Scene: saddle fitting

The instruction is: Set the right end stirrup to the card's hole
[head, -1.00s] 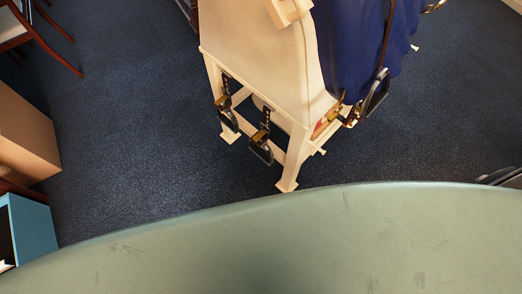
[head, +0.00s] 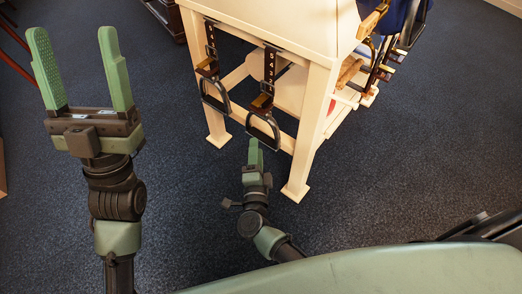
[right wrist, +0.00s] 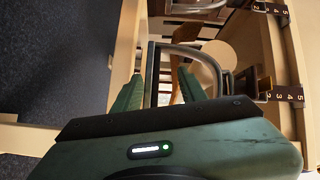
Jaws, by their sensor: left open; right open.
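The right end stirrup (head: 275,128) is a dark metal loop on a dark strap (head: 270,66) with pale numbers, hanging from the stand's end. A brass-coloured buckle (head: 262,103) sits low on the strap, below the visible numbers. My right gripper (head: 254,146) is open just below this stirrup. In the right wrist view, the open fingers (right wrist: 159,76) are either side of the stirrup's lower bar (right wrist: 150,72); contact cannot be told. The left end stirrup (head: 216,100) hangs beside it on a similar strap. My left gripper (head: 73,32) is open and empty, away to the left. I cannot make out a card.
The cream stand (head: 310,120) has legs and rails close behind the stirrups. A blue cloth (head: 397,14) and more tack (head: 385,65) hang on its right side. Dark carpet (head: 165,150) is clear on the left.

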